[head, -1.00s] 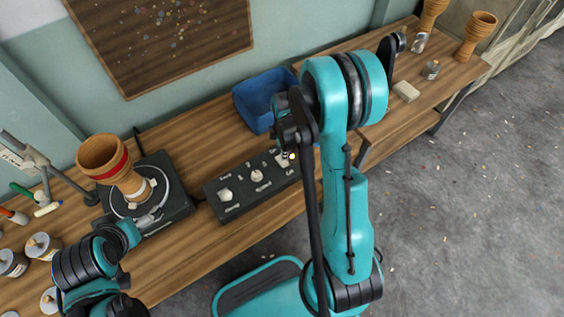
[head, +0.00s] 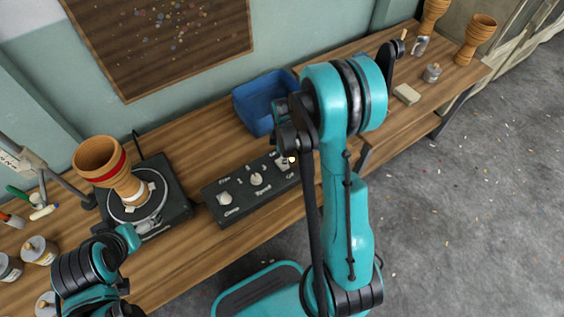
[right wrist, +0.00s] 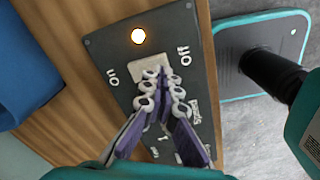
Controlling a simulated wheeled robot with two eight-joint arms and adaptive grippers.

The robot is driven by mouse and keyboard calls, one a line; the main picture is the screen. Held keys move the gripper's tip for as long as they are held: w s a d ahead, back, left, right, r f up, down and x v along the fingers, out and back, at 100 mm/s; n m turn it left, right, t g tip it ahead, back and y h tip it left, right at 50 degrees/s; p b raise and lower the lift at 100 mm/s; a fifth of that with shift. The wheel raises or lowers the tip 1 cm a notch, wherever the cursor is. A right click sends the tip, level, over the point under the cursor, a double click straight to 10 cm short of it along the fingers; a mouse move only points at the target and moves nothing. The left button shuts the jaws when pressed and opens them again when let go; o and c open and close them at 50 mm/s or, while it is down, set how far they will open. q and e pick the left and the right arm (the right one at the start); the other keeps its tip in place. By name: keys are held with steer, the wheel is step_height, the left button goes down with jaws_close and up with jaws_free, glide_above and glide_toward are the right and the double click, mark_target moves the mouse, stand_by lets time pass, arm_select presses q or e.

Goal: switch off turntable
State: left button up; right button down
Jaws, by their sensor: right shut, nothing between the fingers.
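The dark control box (head: 240,197) has white knobs and a pale switch plate (right wrist: 119,74) marked On and Off. The plate shows best in the right wrist view, next to a lit yellow lamp (right wrist: 138,36), which also glows in the head view (head: 292,158). My right gripper (right wrist: 158,88) is shut and empty, its fingertips over the plate. They hide the lever's position, and contact cannot be told. The turntable (head: 180,207) stands left of the box with a goblet drum (head: 122,180) on it. My left arm is at the lower left; its fingers do not show.
A blue bin (head: 252,108) stands behind the box on the wooden bench (head: 195,130). Jars (head: 40,250) stand at the left. More goblet drums (head: 475,40), a jar (head: 432,73) and a pale block (head: 406,94) are at the far right.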

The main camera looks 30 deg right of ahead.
steer(key=shift+f+b, duration=1)
steer(key=shift+f, duration=0.1)
stand_by(0.9)
steer(key=shift+r, duration=0.1)
steer(key=shift+r+p, duration=2.45)
steer(key=shift+r, duration=1.05)
steer(key=s+a+r+m+t, duration=0.3)
steer(key=s+a+r+m, duration=0.2)
steer(key=r, duration=0.4)
steer(key=s+a+r+m+t, duration=0.4)
steer(key=s+a+r+m, duration=0.1)
steer(key=r, duration=0.5)
steer(key=shift+s+a+m, duration=0.3)
steer(key=shift+s+m, duration=0.25)
steer(key=shift+m, duration=0.85)
